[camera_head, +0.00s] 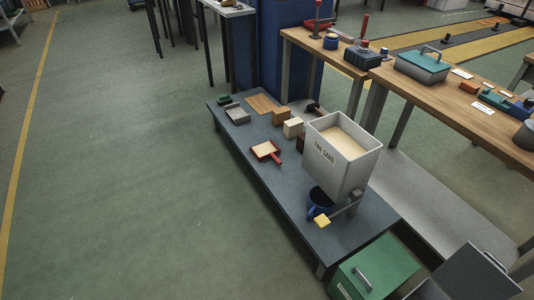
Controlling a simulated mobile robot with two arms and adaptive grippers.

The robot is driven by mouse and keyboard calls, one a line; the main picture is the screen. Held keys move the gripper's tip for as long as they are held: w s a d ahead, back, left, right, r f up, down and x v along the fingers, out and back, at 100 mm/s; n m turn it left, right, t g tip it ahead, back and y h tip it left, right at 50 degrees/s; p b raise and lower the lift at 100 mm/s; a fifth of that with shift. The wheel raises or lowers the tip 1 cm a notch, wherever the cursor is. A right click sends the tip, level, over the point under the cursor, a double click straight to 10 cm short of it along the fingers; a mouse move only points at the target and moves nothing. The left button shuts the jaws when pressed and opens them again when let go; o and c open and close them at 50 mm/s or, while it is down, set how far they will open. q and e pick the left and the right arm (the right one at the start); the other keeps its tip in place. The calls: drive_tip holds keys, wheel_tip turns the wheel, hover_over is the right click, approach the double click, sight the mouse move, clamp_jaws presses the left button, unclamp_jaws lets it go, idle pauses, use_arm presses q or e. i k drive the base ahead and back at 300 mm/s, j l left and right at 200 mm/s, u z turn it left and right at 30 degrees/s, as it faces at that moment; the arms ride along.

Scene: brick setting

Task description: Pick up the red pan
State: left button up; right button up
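The red pan (266,150) is a small shallow pan with a red rim and a pale, sand-coloured inside. It rests on the dark grey low table (251,178), near its left edge, with its red handle pointing down and to the right. Nothing covers it in the head view. Neither of my grippers is in view.
A white hopper marked FINE SAND (338,160) stands right of the pan, with a blue cup (319,201) under it. Small blocks (293,127) and a grey tray (237,115) lie behind the pan. A green box (374,268) stands at the front. The floor on the left is clear.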

sight(269, 149)
drive_tip(key=z, duration=1.95)
drive_tip(key=u, duration=1.95)
drive_tip(key=i+j+z, duration=0.15)
drive_tip(key=z, duration=0.3)
drive_tip(key=i+j+z, duration=0.15)
drive_tip(key=z, duration=0.25)
drive_tip(key=i+j+z, duration=0.1)
drive_tip(key=j, duration=0.25)
drive_tip(key=i+j+z, duration=0.15)
drive_tip(key=j, duration=0.25)
drive_tip(key=i+j+z, duration=0.1)
drive_tip(key=i+j, duration=0.15)
drive_tip(key=j, duration=0.15)
drive_tip(key=i+j+z, duration=0.1)
drive_tip(key=j, duration=0.35)
drive_tip(key=i+j+z, duration=0.15)
drive_tip(key=j, duration=0.25)
